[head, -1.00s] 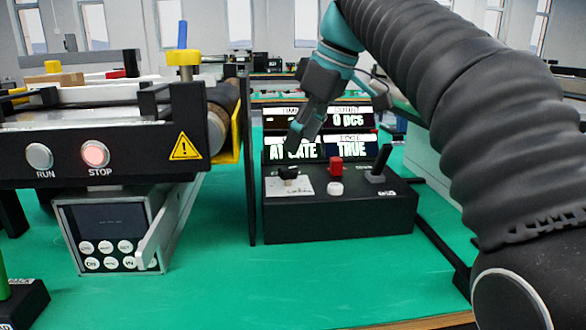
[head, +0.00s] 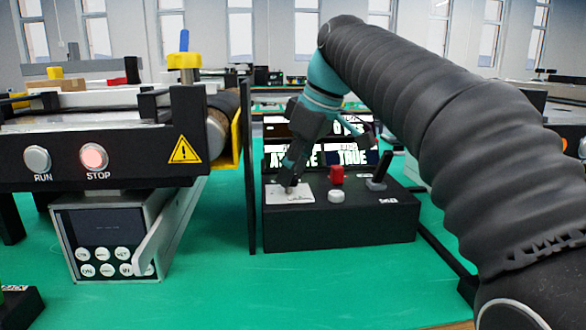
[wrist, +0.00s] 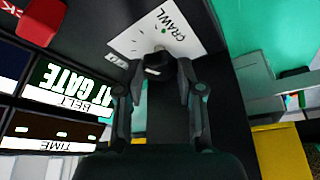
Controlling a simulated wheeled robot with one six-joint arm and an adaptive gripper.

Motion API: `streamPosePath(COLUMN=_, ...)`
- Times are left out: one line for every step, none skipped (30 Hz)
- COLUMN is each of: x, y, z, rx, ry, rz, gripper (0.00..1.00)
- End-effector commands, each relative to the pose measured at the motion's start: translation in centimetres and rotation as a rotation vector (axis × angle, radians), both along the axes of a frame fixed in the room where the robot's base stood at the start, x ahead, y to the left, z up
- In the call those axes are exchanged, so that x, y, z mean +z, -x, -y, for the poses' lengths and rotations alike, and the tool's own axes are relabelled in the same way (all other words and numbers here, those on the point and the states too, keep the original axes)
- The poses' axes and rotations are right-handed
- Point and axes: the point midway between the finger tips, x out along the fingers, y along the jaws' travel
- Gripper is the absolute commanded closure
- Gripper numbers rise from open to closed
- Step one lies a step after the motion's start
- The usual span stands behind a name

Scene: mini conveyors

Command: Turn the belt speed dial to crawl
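The speed dial (wrist: 158,66) is a small black knob on a white plate (wrist: 190,22) marked CRAWL, on the black control box (head: 340,230). In the wrist view the fingers of my gripper (wrist: 160,72) stand apart on either side of the knob. Narrow gaps seem to show beside it, but contact is hard to judge.
Right of the plate are a red block-shaped control (head: 336,173), a white button (head: 336,196) and a black lever (head: 380,165). Display panels (head: 350,157) stand behind. A thin dark upright panel (head: 249,180) and the conveyor (head: 140,145) are close on the left.

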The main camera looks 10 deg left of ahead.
Motion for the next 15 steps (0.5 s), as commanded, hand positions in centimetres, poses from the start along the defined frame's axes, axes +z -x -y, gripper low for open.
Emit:
streamPosePath(x=-0.03, y=0.02, z=-0.01, rx=0.0, ry=0.001, rz=-0.001, gripper=0.98)
streamPosePath(x=-0.04, y=0.02, z=0.0, rx=0.0, ry=0.001, rz=-0.001, gripper=0.98)
streamPosePath(x=-0.04, y=0.02, z=0.0, rx=0.0, ry=0.001, rz=-0.001, gripper=0.98)
streamPosePath(x=-0.04, y=0.03, z=0.0, rx=-0.001, ry=0.001, rz=-0.002, gripper=0.98)
streamPosePath(x=-0.03, y=0.03, z=0.0, rx=-0.002, ry=0.0, rz=-0.002, gripper=0.98)
streamPosePath(x=-0.01, y=0.04, z=-0.01, rx=-0.006, ry=0.0, rz=-0.002, gripper=0.98)
streamPosePath(x=-0.01, y=0.04, z=-0.01, rx=-0.009, ry=0.0, rz=-0.002, gripper=0.98)
streamPosePath(x=0.0, y=0.05, z=-0.01, rx=-0.014, ry=0.001, rz=-0.002, gripper=0.98)
streamPosePath(x=0.01, y=0.05, z=-0.01, rx=-0.022, ry=0.001, rz=-0.001, gripper=0.98)
streamPosePath(x=0.01, y=0.06, z=-0.02, rx=-0.031, ry=0.001, rz=-0.001, gripper=0.98)
streamPosePath(x=0.01, y=0.07, z=-0.01, rx=-0.042, ry=0.001, rz=-0.002, gripper=0.98)
streamPosePath(x=0.02, y=0.11, z=-0.02, rx=-0.057, ry=0.002, rz=-0.002, gripper=0.98)
streamPosePath(x=0.05, y=0.15, z=-0.03, rx=-0.072, ry=0.001, rz=-0.002, gripper=0.98)
streamPosePath(x=0.09, y=0.17, z=-0.04, rx=-0.086, ry=0.001, rz=-0.001, gripper=0.98)
streamPosePath(x=0.12, y=0.2, z=-0.07, rx=-0.111, ry=0.001, rz=-0.001, gripper=0.98)
